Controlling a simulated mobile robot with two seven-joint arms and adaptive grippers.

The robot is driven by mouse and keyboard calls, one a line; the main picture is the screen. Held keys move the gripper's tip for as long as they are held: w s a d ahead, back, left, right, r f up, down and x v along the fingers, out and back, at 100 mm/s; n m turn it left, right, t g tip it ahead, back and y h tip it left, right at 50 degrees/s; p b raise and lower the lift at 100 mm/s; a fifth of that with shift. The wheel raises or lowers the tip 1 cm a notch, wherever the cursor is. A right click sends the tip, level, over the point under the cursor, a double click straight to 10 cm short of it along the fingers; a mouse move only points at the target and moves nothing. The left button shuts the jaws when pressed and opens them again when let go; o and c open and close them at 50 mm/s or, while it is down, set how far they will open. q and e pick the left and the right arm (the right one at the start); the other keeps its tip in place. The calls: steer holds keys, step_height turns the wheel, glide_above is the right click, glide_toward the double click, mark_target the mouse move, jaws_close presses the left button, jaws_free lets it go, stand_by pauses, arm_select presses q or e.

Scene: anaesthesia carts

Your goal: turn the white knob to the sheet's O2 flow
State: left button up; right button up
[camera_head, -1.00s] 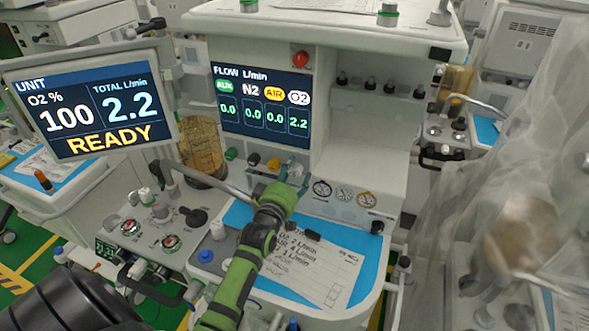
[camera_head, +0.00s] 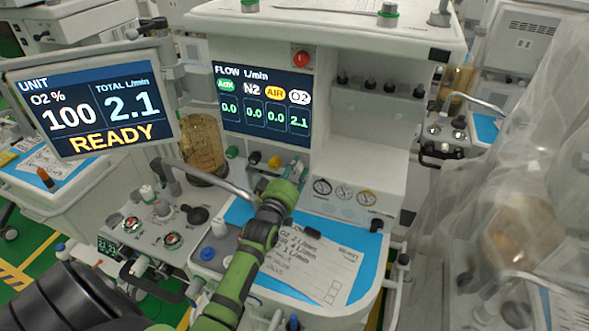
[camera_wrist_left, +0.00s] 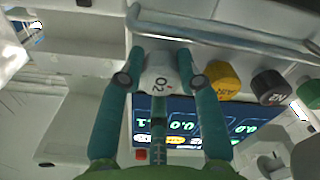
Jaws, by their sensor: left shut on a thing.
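The white O2 knob (camera_wrist_left: 160,82) sits between the two fingers of my left gripper (camera_wrist_left: 160,72) in the left wrist view, and the fingers are shut on it. In the head view my left gripper (camera_head: 282,188) reaches the knob row and hides the white knob. The flow display (camera_head: 262,105) reads O2 2.1, with AUX, N2 and AIR at 0.0. The sheet (camera_head: 315,262) lies on the blue worktop; its O2 line appears to read 2 L/min, partly covered by my arm. My right gripper is not in view.
The yellow AIR knob (camera_wrist_left: 222,80) and black N2 knob (camera_wrist_left: 270,86) stand beside the white knob. A metal rail (camera_wrist_left: 220,38) runs close by the knobs. The unit screen (camera_head: 92,108) shows READY, 100 and 2.1. Plastic sheeting (camera_head: 500,200) hangs at the right.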

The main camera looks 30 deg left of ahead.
arm_select(q)
steer(key=o, duration=1.1)
steer(key=shift+o, duration=0.2)
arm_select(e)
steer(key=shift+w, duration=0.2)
arm_select(q)
steer(key=v, duration=1.2)
steer(key=shift+f, duration=0.1)
